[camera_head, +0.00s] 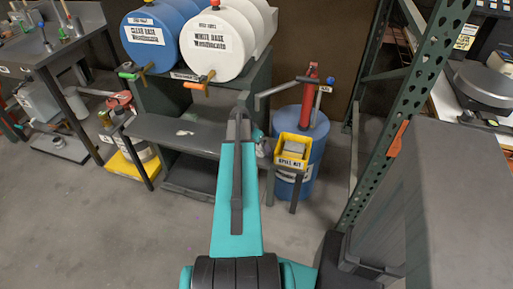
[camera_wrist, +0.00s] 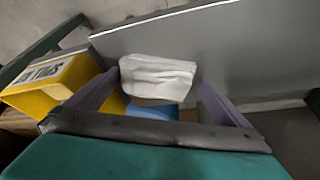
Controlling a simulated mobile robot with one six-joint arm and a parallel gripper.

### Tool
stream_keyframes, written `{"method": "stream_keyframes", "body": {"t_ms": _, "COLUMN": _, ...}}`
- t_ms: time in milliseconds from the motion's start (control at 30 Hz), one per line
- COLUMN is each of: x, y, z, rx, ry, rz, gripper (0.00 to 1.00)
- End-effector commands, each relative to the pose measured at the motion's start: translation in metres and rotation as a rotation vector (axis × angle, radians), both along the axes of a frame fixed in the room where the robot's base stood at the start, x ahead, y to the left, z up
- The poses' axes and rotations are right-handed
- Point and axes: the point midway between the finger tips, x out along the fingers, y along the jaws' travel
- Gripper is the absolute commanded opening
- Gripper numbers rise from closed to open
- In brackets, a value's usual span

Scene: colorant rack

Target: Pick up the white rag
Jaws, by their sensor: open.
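The white rag (camera_wrist: 158,78) shows in the wrist view as a folded white cloth between my gripper's two fingers, beside the edge of a grey shelf. My gripper (camera_wrist: 160,76) is open, with one purple-grey finger on each side of the rag. I cannot tell whether either finger touches it. In the head view my arm covers most of the gripper, and the rag is not clear there. A pale shape just right of my arm is too small to identify.
A yellow spill kit bin (camera_head: 293,149) stands close to my gripper, in front of a blue drum (camera_head: 306,172). A green rack post (camera_head: 385,115) rises at the right. Open floor lies at the left.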

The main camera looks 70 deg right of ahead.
Motion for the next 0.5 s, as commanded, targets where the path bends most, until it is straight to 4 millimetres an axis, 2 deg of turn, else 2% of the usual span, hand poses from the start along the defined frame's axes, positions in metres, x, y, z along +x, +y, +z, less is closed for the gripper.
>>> {"method": "stream_keyframes", "body": {"t_ms": 300, "x": 0.0003, "y": 0.0001, "z": 0.0002, "rx": 0.0, "ry": 0.0, "rz": 0.0, "gripper": 1.0}}
{"method": "stream_keyframes", "body": {"t_ms": 500, "x": 0.0004, "y": 0.0001, "z": 0.0003, "rx": 0.0, "ry": 0.0, "rz": 0.001, "gripper": 0.66}}
